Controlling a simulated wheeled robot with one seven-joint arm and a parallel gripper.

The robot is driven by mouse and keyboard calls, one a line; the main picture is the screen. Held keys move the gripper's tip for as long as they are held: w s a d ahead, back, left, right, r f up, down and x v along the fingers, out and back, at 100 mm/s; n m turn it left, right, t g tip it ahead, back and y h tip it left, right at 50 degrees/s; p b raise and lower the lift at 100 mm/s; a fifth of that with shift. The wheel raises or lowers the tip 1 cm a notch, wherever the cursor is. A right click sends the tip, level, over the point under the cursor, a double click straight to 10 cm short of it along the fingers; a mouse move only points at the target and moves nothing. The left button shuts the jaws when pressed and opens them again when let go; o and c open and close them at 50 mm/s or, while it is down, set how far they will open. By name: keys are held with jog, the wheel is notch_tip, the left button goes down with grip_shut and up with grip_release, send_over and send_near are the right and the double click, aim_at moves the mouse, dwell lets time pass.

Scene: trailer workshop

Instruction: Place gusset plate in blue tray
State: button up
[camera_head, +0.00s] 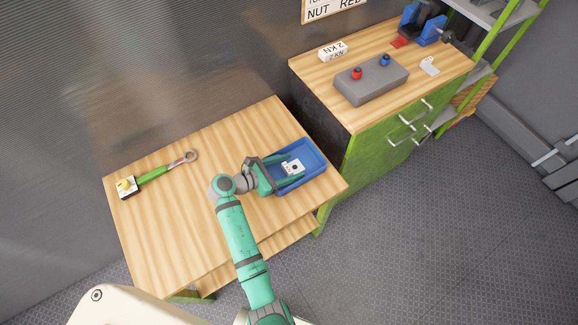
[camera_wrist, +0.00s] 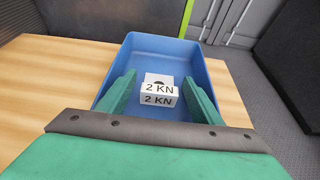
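The blue tray (camera_head: 318,155) sits on the right end of the low wooden table. In the wrist view the tray (camera_wrist: 165,45) surrounds my fingers. A small white block marked "2 KN" (camera_wrist: 158,94), with a dark round spot on top, is in the tray between my fingers; the head view also shows this block (camera_head: 293,167). My gripper (camera_head: 288,168) reaches into the tray, its fingers apart with a narrow gap on each side of the block. A white flat angled piece (camera_head: 429,66) lies on the green cabinet's top; it may be the gusset plate, but I cannot tell for certain.
A green-handled wrench (camera_head: 160,173) and a yellow-topped block (camera_head: 126,186) lie on the table's left. The green cabinet's top (camera_head: 310,72) holds a grey box with red and blue knobs (camera_head: 371,82), another "2 KN" block (camera_head: 332,51) and a blue vise (camera_head: 428,28). The table's middle is clear.

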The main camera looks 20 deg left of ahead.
jog(key=shift+r, duration=0.1)
jog(key=shift+s+a+r, duration=0.1)
jog(key=shift+s+r, duration=0.05)
jog(key=v, duration=1.1)
jog(key=shift+r, duration=0.1)
jog(key=shift+s+a+r, duration=0.1)
jog(key=shift+s+a, duration=0.05)
jog(key=shift+s, duration=0.05)
